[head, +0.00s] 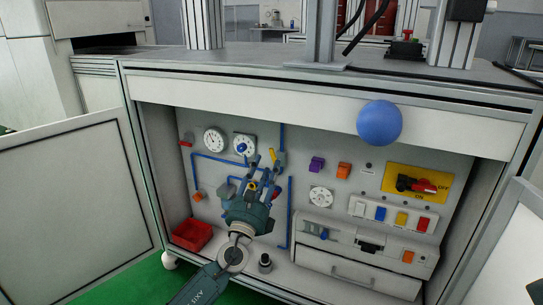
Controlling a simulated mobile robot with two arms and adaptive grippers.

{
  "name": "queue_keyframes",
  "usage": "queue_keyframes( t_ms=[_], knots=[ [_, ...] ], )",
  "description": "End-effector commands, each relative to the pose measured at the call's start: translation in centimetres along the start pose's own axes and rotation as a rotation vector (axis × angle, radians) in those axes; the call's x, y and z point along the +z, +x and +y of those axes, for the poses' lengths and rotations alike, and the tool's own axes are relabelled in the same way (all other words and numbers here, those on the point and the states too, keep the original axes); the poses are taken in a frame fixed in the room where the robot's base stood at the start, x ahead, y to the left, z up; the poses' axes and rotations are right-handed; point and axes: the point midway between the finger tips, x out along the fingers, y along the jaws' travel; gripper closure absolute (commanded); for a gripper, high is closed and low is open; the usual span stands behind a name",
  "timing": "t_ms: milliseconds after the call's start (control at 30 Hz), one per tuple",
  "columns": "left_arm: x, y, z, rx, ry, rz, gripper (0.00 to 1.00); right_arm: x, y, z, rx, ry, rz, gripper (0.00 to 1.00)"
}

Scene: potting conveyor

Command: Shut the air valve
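Inside the open cabinet, blue air pipes (215,158) run over the grey back panel. A small yellow handle (273,155) sits on the pipework just past my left gripper's fingertips; it looks like the air valve's lever. My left gripper (266,165) reaches up in front of the panel and hides part of the pipework. Its fingers overlap the fittings, so I cannot tell whether they touch the handle or how far apart they are. My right gripper is not in view.
Two round gauges (214,139) sit upper left of the panel. A yellow plate with a red switch (417,185) and several coloured buttons are at right. A blue ball (379,122) shows before the cabinet's top edge. A red bin (192,234) stands lower left.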

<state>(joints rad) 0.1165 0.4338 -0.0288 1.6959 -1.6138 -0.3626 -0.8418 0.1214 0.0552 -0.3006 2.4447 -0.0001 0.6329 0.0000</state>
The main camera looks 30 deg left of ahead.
Motion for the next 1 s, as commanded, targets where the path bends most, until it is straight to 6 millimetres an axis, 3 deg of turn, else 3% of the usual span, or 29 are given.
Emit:
queue_keyframes(
  t_ms=[100, 300, 733, 933, 1000],
  knots=[
    [0.0, 2.4, 0.0, 0.001, -0.001, -0.003, 0.61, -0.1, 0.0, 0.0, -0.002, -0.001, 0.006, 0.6],
    [-0.1, 5.2, 0.0, 0.0, -0.001, 0.0, 0.61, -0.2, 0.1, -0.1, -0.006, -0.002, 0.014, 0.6],
    [-0.1, 6.3, 0.0, 0.0, -0.002, 0.001, 0.61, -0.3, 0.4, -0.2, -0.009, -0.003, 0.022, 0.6],
    [-0.1, 6.3, 0.0, 0.0, -0.002, 0.001, 0.99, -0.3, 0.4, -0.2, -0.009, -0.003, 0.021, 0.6],
    [-0.1, 6.3, 0.0, 0.0, -0.002, 0.001, 1.0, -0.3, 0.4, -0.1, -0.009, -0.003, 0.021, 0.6]
  ],
)
